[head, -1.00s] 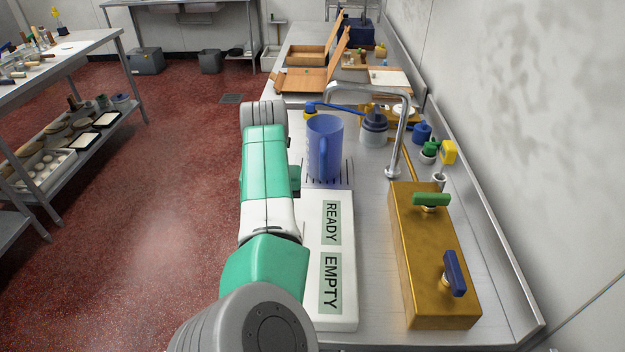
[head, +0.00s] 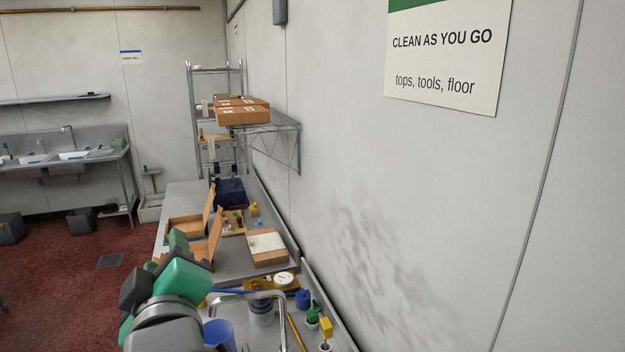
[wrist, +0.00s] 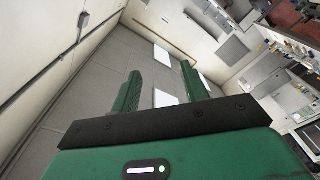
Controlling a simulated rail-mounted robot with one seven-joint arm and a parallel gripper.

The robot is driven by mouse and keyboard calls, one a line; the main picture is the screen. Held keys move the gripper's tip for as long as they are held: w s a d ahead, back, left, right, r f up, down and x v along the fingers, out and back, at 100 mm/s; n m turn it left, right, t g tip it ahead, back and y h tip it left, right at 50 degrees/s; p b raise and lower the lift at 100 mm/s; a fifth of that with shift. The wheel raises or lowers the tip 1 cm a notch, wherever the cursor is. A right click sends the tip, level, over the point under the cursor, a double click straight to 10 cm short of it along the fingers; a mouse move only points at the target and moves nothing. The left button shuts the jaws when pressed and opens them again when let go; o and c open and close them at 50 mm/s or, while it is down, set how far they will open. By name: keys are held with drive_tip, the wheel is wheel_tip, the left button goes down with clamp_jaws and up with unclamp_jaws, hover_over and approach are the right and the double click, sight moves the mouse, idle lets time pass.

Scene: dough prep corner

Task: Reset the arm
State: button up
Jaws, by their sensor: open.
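My gripper (wrist: 160,75) shows in the wrist view with its two green fingers apart and nothing between them. Past the fingers are the ceiling with white light panels (wrist: 163,98) and a tilted view of the room, so the wrist points upward. In the head view my arm is folded up at the lower left, in front of the left edge of the counter. I cannot clearly make out the fingers there.
A blue jug (head: 218,334) stands close to my arm, partly cut off below. The tap (head: 262,294) is beside it. Wooden boxes with raised lids (head: 187,226) sit farther along the counter. A wall shelf holds cardboard boxes (head: 243,116). Open floor lies left.

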drive_tip(key=s+d+r+m+t+h+p, duration=0.7)
drive_tip(key=s+d+r+m, duration=0.7)
drive_tip(key=s+d+r, duration=0.3)
wheel_tip(320, 180, up, 2)
drive_tip(key=shift+s+d+r+m+t, duration=0.25)
drive_tip(key=shift+d+t, duration=0.45)
drive_tip(key=shift+d, duration=0.55)
drive_tip(key=shift+f, duration=0.1)
idle(0.4)
drive_tip(key=shift+c, duration=0.2)
